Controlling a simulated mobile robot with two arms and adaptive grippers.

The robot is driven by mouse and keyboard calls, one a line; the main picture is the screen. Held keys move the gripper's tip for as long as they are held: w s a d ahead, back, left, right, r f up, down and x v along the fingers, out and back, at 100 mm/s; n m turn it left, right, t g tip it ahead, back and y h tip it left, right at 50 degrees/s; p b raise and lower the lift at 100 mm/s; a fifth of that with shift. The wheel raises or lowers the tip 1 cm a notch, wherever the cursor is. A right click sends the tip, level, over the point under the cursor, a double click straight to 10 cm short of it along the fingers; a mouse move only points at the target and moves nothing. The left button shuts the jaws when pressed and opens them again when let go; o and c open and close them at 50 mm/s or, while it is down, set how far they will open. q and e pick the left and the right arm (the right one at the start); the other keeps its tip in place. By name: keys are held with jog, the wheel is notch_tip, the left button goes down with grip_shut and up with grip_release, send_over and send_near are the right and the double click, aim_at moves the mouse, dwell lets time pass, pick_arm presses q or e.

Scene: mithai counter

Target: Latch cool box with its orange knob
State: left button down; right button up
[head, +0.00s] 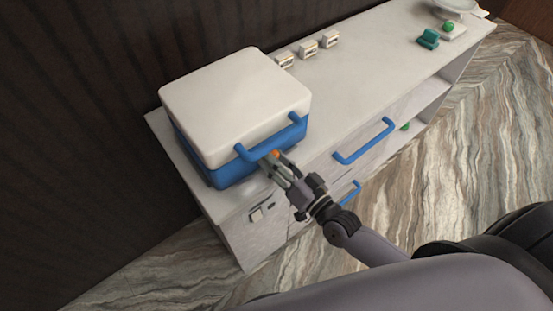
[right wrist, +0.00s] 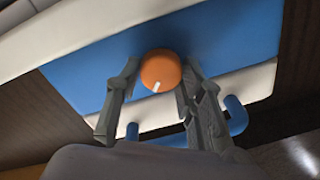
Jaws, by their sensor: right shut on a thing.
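The cool box (head: 235,100) stands on the left end of the counter, with a white lid that lies down on its blue body (head: 232,172) and a blue handle at the front. Its orange knob (head: 275,154) shows just at the tip of my right gripper (head: 279,168). In the right wrist view the knob (right wrist: 161,69) is round with a white mark pointing to the lower left. The right gripper's fingers (right wrist: 156,88) stand on both sides of the knob, shut on it. My left gripper is not in view.
The white counter (head: 370,45) runs to the upper right. Several small labelled blocks (head: 308,48) stand behind the box. A teal item (head: 428,38) and a green ball (head: 448,27) are at the far end. Blue drawer handles (head: 364,141) stick out of the counter front near my right arm.

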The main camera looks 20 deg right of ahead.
jog(key=m, duration=0.4)
jog(key=shift+f+m, duration=0.1)
jog(key=shift+m, duration=0.3)
jog(key=shift+m+b, duration=0.5)
jog(key=shift+m, duration=1.9)
jog(key=o, duration=1.1)
jog(key=shift+o, duration=0.2)
jog(key=v, duration=1.2)
jog(key=shift+a+f, duration=0.2)
